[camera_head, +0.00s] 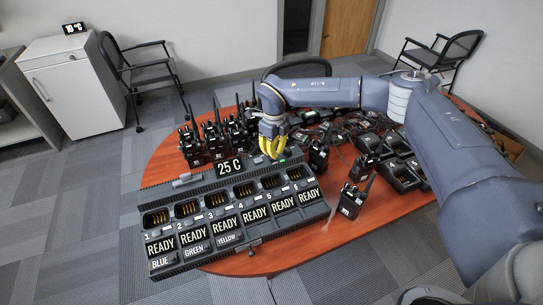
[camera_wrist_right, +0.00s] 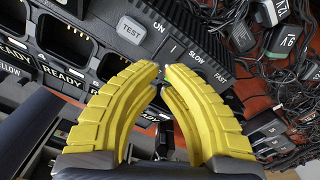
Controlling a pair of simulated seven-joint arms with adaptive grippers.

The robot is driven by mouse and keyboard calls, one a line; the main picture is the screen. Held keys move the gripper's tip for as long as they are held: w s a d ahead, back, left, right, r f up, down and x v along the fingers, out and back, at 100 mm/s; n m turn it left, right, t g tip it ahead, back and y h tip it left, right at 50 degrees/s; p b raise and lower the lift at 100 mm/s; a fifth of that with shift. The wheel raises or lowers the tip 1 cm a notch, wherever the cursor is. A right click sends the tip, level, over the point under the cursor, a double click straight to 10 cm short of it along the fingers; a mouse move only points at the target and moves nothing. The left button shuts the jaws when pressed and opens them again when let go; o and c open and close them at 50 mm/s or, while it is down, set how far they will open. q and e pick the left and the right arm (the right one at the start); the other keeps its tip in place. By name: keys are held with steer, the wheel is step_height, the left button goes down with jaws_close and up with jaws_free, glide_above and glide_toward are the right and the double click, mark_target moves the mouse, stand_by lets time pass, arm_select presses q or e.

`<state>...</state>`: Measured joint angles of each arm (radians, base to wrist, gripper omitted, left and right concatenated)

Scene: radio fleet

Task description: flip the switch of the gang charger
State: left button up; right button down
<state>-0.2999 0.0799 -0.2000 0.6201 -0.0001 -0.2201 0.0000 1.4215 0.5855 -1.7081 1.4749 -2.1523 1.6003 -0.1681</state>
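The gang charger (camera_head: 180,195) is a long dark unit at the front left of the table, with several empty pockets, READY displays and a "25 C" display. My right gripper (camera_head: 271,148) is over its far right end. In the wrist view its yellow fingers (camera_wrist_right: 162,72) curve together, tips almost meeting, with nothing seen between them. The tips are just below the switch area (camera_wrist_right: 172,48), marked ON and "I", between the TEST button (camera_wrist_right: 130,30) and the SLOW/FAST marks. Fingers partly cover the switch area; contact cannot be told. My left gripper is out of view.
Several black radios (camera_head: 215,140) stand behind the charger, and one radio (camera_head: 351,201) stands to its right. Cables and small chargers (camera_head: 402,174) crowd the table's right side. Bare red tabletop (camera_head: 300,240) shows at the front right.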

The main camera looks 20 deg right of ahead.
steer(key=shift+f, duration=1.7)
stand_by(1.0)
steer(key=shift+r, duration=0.1)
steer(key=shift+r, duration=3.4)
